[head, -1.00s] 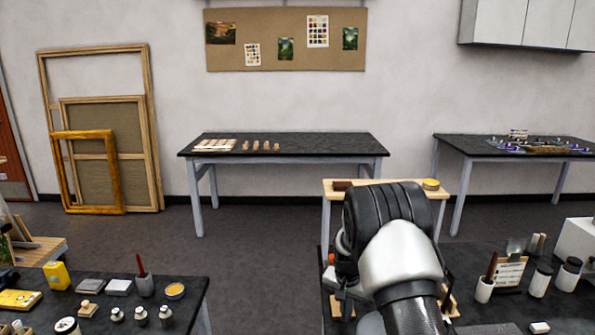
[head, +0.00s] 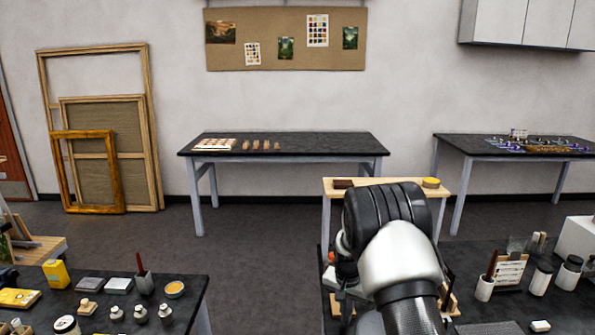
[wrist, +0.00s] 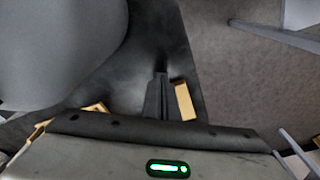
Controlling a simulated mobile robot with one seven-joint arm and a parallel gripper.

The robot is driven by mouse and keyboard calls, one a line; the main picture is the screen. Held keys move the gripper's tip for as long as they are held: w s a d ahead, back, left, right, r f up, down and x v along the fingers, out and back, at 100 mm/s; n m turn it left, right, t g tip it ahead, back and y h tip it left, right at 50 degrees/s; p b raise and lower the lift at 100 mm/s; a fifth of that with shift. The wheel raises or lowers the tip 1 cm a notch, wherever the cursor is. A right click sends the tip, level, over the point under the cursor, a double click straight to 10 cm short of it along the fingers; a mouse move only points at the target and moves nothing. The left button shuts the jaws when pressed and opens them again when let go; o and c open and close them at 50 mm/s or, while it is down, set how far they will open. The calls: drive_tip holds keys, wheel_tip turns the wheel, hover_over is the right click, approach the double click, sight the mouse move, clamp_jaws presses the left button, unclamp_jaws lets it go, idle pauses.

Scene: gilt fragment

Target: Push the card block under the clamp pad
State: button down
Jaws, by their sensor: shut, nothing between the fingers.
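My gripper (wrist: 160,78) shows in the wrist view as two dark fingers closed together over the dark bench top, with nothing between them. A narrow tan block (wrist: 185,101) lies just right of the fingers, near the bench edge. I cannot tell whether it is the card block or whether the fingers touch it. In the head view my arm hides the gripper and most of the work area. A small tan piece (head: 338,308) shows left of the arm. I cannot make out the clamp pad in either view.
The right bench (head: 485,260) holds a brush cup (head: 484,289), jars (head: 541,279) and a white box (head: 578,240). A small wooden-topped stand (head: 390,186) is behind my arm. The left bench (head: 195,283) carries several tools. Open floor (head: 265,250) separates the benches.

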drive_tip(key=shift+f+b, duration=0.5)
drive_tip(key=shift+f, duration=0.25)
drive_tip(key=shift+r, duration=0.15)
drive_tip(key=shift+s, duration=0.4)
idle(0.4)
drive_tip(key=shift+r, duration=0.1)
wheel_tip(320, 180, up, 9)
drive_tip(key=p, duration=0.4)
idle(0.3)
